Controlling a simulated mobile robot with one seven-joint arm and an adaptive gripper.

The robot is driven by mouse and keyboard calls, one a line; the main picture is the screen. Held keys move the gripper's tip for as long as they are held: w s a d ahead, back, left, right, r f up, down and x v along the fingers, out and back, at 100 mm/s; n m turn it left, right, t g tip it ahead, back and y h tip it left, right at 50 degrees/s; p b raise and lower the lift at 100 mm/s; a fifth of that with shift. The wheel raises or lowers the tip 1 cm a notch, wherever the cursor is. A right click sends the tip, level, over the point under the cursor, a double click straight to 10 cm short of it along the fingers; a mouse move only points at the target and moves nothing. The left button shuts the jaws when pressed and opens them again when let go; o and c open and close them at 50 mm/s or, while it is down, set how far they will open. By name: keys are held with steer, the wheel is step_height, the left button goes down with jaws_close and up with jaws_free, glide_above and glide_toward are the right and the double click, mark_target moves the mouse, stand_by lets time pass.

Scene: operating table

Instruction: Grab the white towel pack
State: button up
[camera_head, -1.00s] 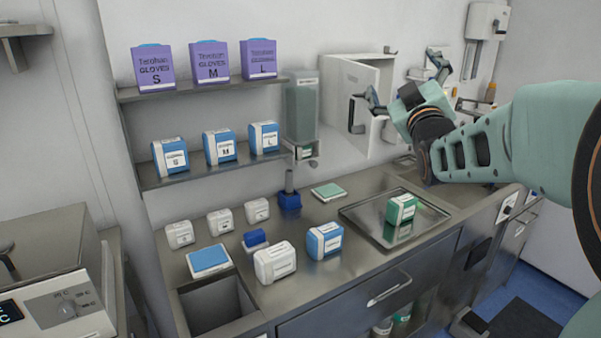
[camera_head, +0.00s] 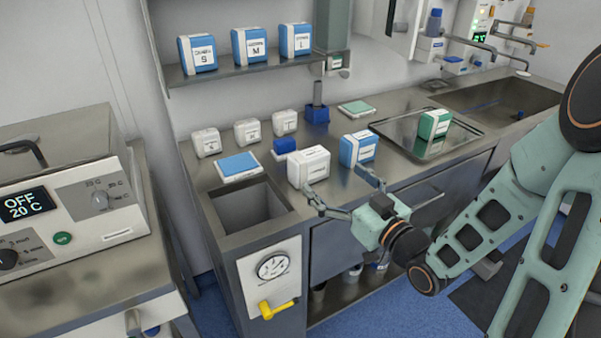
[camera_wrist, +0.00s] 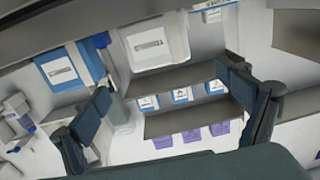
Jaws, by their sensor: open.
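The white towel pack (camera_head: 308,167) is a white block with a label. It stands on the metal counter near the front edge, just left of a blue-and-white pack (camera_head: 357,148). My gripper (camera_head: 337,185) is open and empty in front of the counter, its fingers spread toward the two packs. In the wrist view the white pack (camera_wrist: 155,45) appears upside down, beyond my open gripper (camera_wrist: 165,88) and roughly between its fingers. The blue-and-white pack (camera_wrist: 70,68) shows to its left there. I see no contact with either pack.
Several smaller white packs (camera_head: 247,131) stand behind. A small blue block (camera_head: 284,146) and a blue flat pad (camera_head: 238,165) are close by. An open sink-like bin (camera_head: 250,207) is to the left. A tray (camera_head: 465,137) holds a green pack (camera_head: 434,123).

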mark_target(314, 161)
steer(key=x, duration=1)
steer(key=shift+w+a, duration=0.2)
steer(key=shift+w, duration=0.05)
steer(key=shift+r, duration=0.1)
steer(key=c, duration=1.3)
